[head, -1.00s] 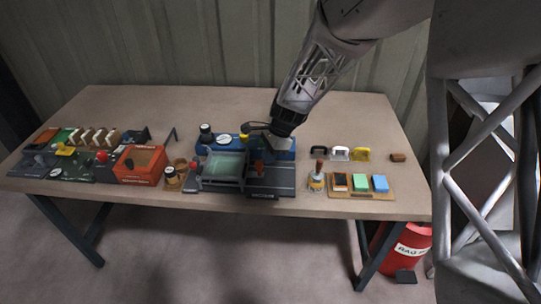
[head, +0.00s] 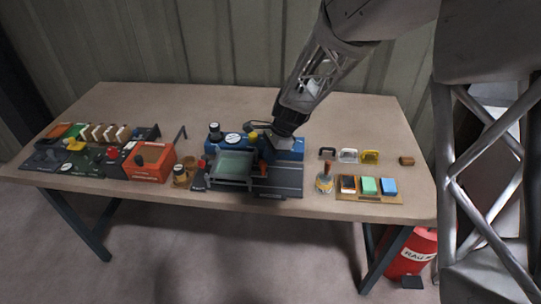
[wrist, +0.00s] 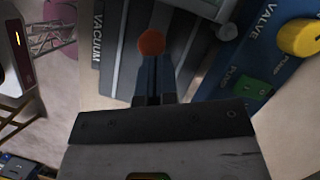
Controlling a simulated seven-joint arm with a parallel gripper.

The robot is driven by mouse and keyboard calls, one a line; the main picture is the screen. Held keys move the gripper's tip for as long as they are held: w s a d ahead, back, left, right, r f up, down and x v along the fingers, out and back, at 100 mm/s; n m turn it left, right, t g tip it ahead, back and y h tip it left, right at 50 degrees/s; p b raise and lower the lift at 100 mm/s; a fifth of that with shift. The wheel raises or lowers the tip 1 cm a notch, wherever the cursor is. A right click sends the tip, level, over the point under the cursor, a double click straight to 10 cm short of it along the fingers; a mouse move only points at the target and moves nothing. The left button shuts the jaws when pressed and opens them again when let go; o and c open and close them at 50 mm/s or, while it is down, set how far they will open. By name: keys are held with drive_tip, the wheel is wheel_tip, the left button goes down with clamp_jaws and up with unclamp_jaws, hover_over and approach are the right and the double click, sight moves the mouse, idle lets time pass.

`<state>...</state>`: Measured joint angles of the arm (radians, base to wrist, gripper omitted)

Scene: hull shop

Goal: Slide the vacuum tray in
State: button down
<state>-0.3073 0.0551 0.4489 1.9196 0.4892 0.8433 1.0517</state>
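The vacuum tray appears to be the dark-framed tray with a pale green panel (head: 232,165), at the front middle of the bench in the head view. To its right are dark grey rails (head: 285,178); a grey ribbed part marked VACUUM (wrist: 118,60) shows in the wrist view. A red-orange knob (head: 264,167) stands at the tray's right side and also shows in the wrist view (wrist: 152,42). My gripper (head: 265,152) points down close above it. In the wrist view my fingers (wrist: 153,72) look close together, right at the knob. Whether they grip it is unclear.
A blue unit (head: 285,150) with a yellow knob (wrist: 300,38) stands just behind the rails. An orange box (head: 150,162) is left of the tray. A brush (head: 324,180) and a board with coloured blocks (head: 370,198) are to the right. The bench's back is mostly clear.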

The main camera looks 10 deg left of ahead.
drive_tip(key=shift+w+d, duration=0.25)
drive_tip(key=shift+d, duration=0.25)
drive_tip(key=shift+w+d, duration=0.35)
drive_tip(key=shift+d, duration=0.3)
drive_tip(key=shift+w+d, duration=0.3)
drive_tip(key=shift+d, duration=0.3)
drive_tip(key=v, duration=1)
drive_tip(key=shift+s+r, duration=0.1)
drive_tip(key=shift+r, duration=0.1)
drive_tip(key=s+d+r+n+t+h, duration=0.1)
drive_tip(key=s+d+r+n, duration=0.2)
drive_tip(key=s+d+r, duration=0.45)
drive_tip(key=s+d+r+n+t+h, duration=0.1)
drive_tip(key=s+d+r+n+t, duration=0.25)
drive_tip(key=s, duration=0.65)
drive_tip(key=s+d+n+h, duration=0.1)
drive_tip(key=s+d+n, duration=0.2)
drive_tip(key=s, duration=0.5)
drive_tip(key=s+d+n+h, duration=0.1)
drive_tip(key=s+d+n, duration=0.2)
drive_tip(key=s, duration=0.6)
drive_tip(key=d, duration=0.2)
drive_tip(key=shift+s+d, duration=0.25)
drive_tip(key=shift+d, duration=0.05)
